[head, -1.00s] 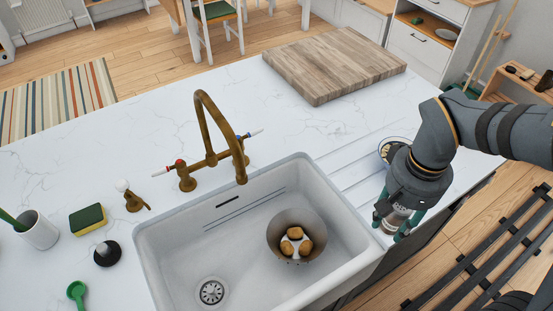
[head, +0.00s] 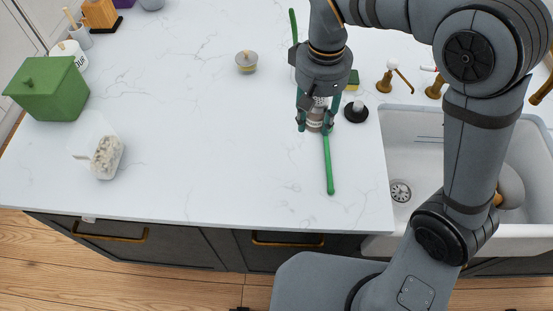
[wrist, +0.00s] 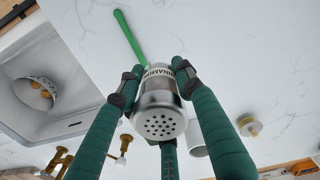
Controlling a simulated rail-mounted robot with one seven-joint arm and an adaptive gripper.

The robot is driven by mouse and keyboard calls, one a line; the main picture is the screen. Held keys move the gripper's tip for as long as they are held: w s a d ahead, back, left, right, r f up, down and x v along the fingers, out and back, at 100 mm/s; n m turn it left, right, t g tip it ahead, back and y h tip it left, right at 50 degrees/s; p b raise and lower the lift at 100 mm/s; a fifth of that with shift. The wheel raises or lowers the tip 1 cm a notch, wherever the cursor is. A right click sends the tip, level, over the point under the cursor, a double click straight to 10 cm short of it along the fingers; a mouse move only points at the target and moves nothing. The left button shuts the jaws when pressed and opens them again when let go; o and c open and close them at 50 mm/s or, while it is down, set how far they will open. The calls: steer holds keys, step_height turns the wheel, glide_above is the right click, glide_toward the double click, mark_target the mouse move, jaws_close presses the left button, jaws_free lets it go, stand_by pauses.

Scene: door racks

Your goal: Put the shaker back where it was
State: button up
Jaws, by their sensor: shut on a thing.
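The shaker (head: 315,119) is a small cylinder with a metal top and a pale label. In the wrist view the shaker (wrist: 158,112) shows its perforated metal end towards the camera, with part of a cinnamon label behind it. My gripper (head: 315,115) is shut on the shaker's sides with its green fingers, and in the wrist view a finger lies along each side of it. It is over the counter left of the sink, beside a green long-handled utensil (head: 328,165). Whether the shaker touches the counter is not clear.
A black stopper (head: 355,113) and a sponge (head: 353,80) are close on the right, then the sink (head: 401,152). A small lidded pot (head: 246,63) stands to the left. A green box (head: 48,91) and a white container (head: 106,158) are far left. The counter between is clear.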

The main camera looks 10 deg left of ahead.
steer(key=a+f+n+b, duration=0.2)
steer(key=a+n, duration=0.2)
steer(key=a, duration=1.1)
steer(key=p, duration=0.2)
glide_above(211, 170)
steer(key=shift+n, duration=0.3)
steer(key=f, duration=0.6)
steer(key=shift+w+d+f, duration=0.25)
steer(key=shift+w+f, duration=0.05)
steer(key=shift+s+a+f, duration=0.25)
steer(key=shift+a+f, duration=0.05)
steer(key=shift+f, duration=0.1)
steer(key=shift+f+p, duration=0.65)
steer(key=shift+f, duration=1.3)
steer(key=shift+f, duration=0.15)
steer(key=o, duration=1.2)
steer(key=shift+o, duration=0.3)
